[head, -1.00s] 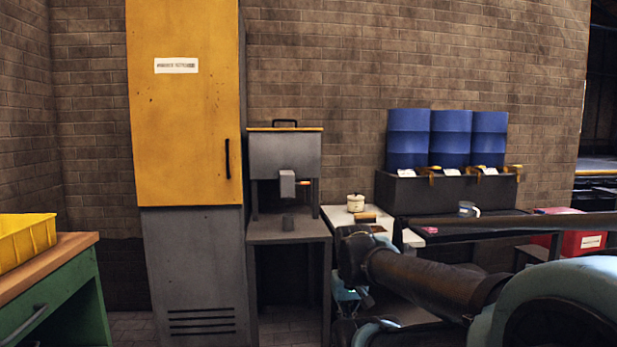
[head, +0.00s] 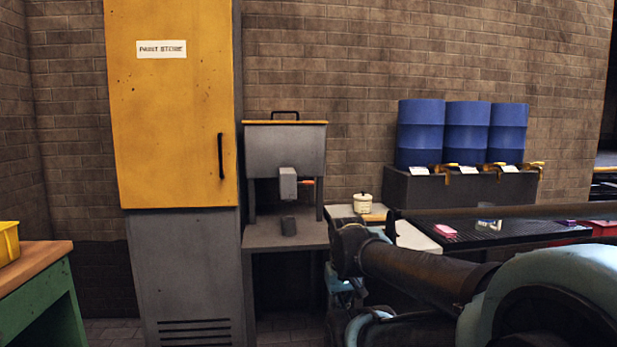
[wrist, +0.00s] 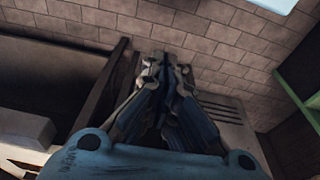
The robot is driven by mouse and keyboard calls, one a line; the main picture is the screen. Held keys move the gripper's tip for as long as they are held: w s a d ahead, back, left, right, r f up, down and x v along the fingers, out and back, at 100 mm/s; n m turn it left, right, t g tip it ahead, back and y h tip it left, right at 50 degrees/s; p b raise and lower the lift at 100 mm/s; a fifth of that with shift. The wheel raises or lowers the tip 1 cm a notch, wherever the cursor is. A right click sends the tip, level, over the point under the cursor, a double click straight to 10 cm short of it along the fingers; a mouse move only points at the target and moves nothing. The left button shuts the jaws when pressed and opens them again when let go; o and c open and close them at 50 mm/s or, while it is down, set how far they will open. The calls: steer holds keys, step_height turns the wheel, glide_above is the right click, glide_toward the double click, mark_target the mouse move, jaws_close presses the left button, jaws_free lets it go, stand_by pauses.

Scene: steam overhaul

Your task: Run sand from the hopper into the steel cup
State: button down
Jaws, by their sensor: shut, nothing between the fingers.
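The grey hopper (head: 285,150) with an orange-edged lid and black handle stands on legs on a grey stand (head: 262,238). A grey outlet block (head: 288,184) is on its front, with a small orange lever (head: 308,182) at the right. No sand shows. In the head view my gripper is low, right of the stand, mostly hidden by my arm.
A tall yellow-and-grey cabinet (head: 170,120) stands left of the hopper. A green bench (head: 40,300) is at far left. A white table with a cream pot (head: 362,203) and a dark rack with blue drums (head: 420,135) stand right. Floor before the stand looks clear.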

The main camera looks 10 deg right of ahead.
steer(key=w+r+t, duration=0.2)
steer(key=w+r, duration=1)
steer(key=w, duration=0.4)
steer(key=w+r+t, duration=0.2)
steer(key=w+r, duration=1.1)
steer(key=w, duration=0.3)
steer(key=w+r+t, duration=0.2)
steer(key=w+r, duration=1.1)
steer(key=w, duration=0.3)
steer(key=shift+w+r+t, duration=0.2)
steer(key=shift+t, duration=0.2)
steer(key=shift+a, duration=0.1)
glide_above(309, 182)
steer(key=w, duration=0.1)
step_height(309, 182, down, 7)
steer(key=shift+f, duration=0.2)
step_height(309, 182, down, 2)
steer(key=shift+s+f, duration=0.15)
steer(key=shift+f, duration=0.75)
